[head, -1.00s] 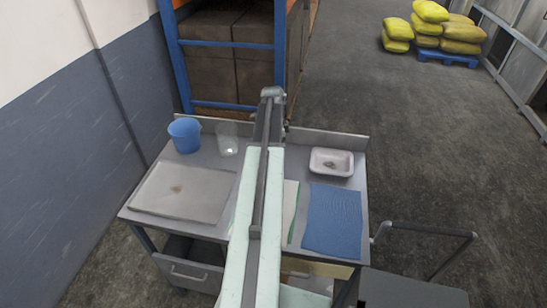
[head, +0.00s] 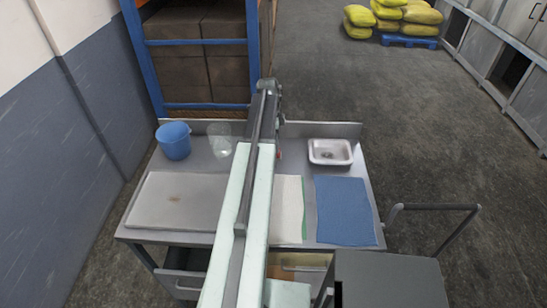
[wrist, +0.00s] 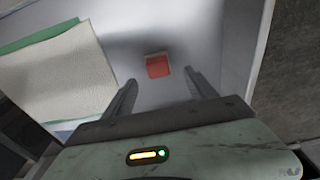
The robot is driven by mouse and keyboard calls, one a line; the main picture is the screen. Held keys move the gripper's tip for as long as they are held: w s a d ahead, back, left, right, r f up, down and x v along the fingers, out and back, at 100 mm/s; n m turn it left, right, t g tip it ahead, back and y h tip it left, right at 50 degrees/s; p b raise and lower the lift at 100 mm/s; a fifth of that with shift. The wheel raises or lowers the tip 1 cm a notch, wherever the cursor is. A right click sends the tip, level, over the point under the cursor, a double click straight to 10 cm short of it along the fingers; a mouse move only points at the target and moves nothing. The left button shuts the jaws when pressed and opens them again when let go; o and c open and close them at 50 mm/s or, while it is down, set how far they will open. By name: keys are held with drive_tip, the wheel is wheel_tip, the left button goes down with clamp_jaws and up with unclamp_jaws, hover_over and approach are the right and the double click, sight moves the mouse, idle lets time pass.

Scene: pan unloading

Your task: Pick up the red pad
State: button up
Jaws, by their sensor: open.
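The red pad (wrist: 158,67) is a small red block with a paler edge on the grey table top. It lies ahead of my gripper (wrist: 161,82) in the wrist view, roughly between the lines of the two fingers and apart from them. My gripper is open and empty. In the head view my arm covers the middle of the table. Only a small reddish spot shows beside the arm's far end there, too small to tell for sure.
A cream cloth with a green edge (head: 287,205) and a blue cloth (head: 345,212) lie at the right. A metal basin (head: 330,152) is behind them. A blue bucket (head: 174,141), a clear cup (head: 220,146) and a grey board (head: 175,203) are at the left.

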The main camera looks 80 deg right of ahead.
drive_tip(key=f+b, duration=0.5)
drive_tip(key=f, duration=0.1)
drive_tip(key=shift+s+f, duration=0.15)
drive_tip(key=shift+s, duration=0.05)
drive_tip(key=shift+a+r, duration=0.1)
drive_tip(key=shift+r, duration=0.1)
clamp_jaws()
drive_tip(key=shift+r+p, duration=0.5)
wheel_tip(320, 180, up, 3)
drive_tip(key=p, duration=0.3)
drive_tip(key=a, duration=0.5)
drive_tip(key=w+a, duration=0.1)
drive_tip(key=a, duration=0.4)
drive_tip(key=a+r+p, duration=0.1)
drive_tip(key=a, duration=0.5)
drive_tip(key=shift+w, duration=0.15)
